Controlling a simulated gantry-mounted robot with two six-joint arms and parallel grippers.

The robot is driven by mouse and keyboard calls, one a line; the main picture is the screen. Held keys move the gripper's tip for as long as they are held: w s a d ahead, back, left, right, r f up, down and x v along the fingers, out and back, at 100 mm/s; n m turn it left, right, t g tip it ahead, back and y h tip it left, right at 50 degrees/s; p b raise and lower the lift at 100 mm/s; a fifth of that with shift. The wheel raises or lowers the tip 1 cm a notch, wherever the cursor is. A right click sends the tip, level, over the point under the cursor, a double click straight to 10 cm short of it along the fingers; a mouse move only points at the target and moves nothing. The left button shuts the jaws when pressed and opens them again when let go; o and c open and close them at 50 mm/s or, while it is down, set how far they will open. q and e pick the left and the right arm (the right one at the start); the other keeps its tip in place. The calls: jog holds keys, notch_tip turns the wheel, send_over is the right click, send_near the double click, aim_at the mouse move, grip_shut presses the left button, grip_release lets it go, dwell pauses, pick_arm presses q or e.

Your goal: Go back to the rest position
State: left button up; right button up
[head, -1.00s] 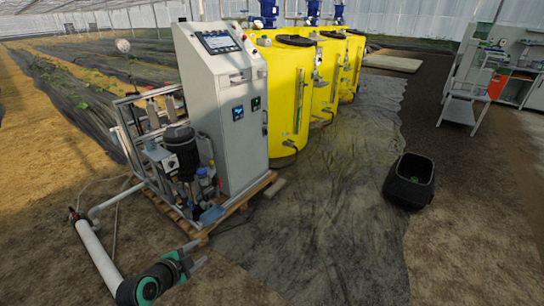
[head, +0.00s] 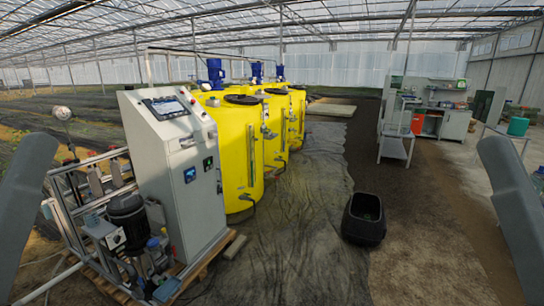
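Neither of my grippers is in view in the head view. A grey link of my own left arm shows at the left edge, and a grey link of my own right arm shows at the right edge. Both links slant up along the sides of the picture. Whether the grippers are open or shut, and whether they hold anything, is hidden.
The control cabinet (head: 195,205) with its pump (head: 127,213) and pipe frame stands at left on a wooden pallet. Yellow tanks (head: 238,160) stand behind it. A black bin (head: 363,219) sits on the ground right of centre. A workbench (head: 446,122) stands back right.

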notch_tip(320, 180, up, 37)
jog(key=p, duration=3.3)
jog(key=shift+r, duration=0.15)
